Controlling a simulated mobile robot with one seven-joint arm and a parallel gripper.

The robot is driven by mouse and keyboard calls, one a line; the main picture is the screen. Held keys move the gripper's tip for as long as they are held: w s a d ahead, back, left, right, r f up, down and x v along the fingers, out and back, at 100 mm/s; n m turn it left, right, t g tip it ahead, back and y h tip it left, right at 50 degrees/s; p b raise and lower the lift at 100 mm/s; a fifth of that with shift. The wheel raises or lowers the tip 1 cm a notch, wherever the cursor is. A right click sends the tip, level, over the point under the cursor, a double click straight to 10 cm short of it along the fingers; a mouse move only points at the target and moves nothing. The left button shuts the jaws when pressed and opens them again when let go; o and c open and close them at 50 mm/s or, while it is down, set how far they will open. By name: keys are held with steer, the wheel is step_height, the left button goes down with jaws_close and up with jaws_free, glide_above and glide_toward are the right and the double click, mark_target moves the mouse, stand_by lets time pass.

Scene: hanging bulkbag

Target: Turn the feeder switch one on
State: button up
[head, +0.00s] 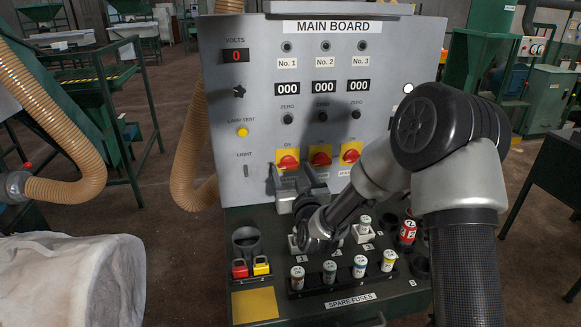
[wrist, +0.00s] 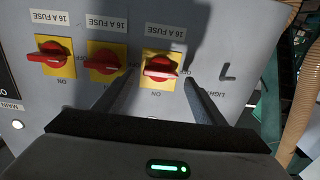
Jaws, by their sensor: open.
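Feeder switch one is the leftmost red rotary knob on a yellow plate (head: 288,161), below the No. 1 column of the main board. My gripper (head: 294,177) is open just in front of the knob. In the wrist view my gripper (wrist: 158,82) has one finger on each side of the plate, with the handle between them. I cannot tell whether the fingers touch it.
Two similar red knobs, the middle one (head: 320,156) and the right one (head: 350,153), sit close beside it. A beige hose (head: 196,150) hangs left of the board.

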mark_target(289, 165)
steer(key=shift+x, duration=1.25)
steer(key=c, duration=1.1)
steer(key=shift+o, duration=0.2)
